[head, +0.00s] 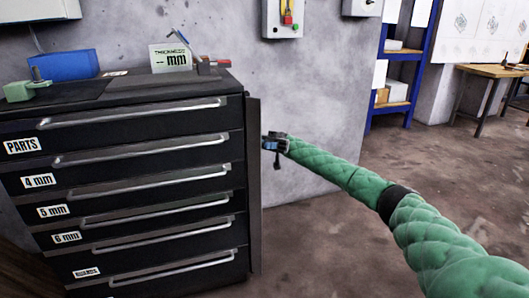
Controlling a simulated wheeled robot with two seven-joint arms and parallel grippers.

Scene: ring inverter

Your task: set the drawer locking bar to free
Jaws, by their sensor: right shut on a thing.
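The drawer locking bar (254,200) is a tall dark vertical strip along the right front edge of the black drawer cabinet (150,88). It runs from the cabinet top almost to its bottom and stands beside the drawer fronts, clear of their handles. My right gripper (264,143) comes in from the lower right in a green sleeve. It is shut on the bar's outer edge, in its upper part. Its fingertips are small and dark here, so the exact grasp is hard to see. My left gripper is not in view.
Several drawers with silver handles (140,112) and white labels fill the cabinet front, all apparently closed. A blue box (62,66) and a thickness sign (172,57) stand on top. A blue shelf rack (400,75) stands behind; the floor at right is open.

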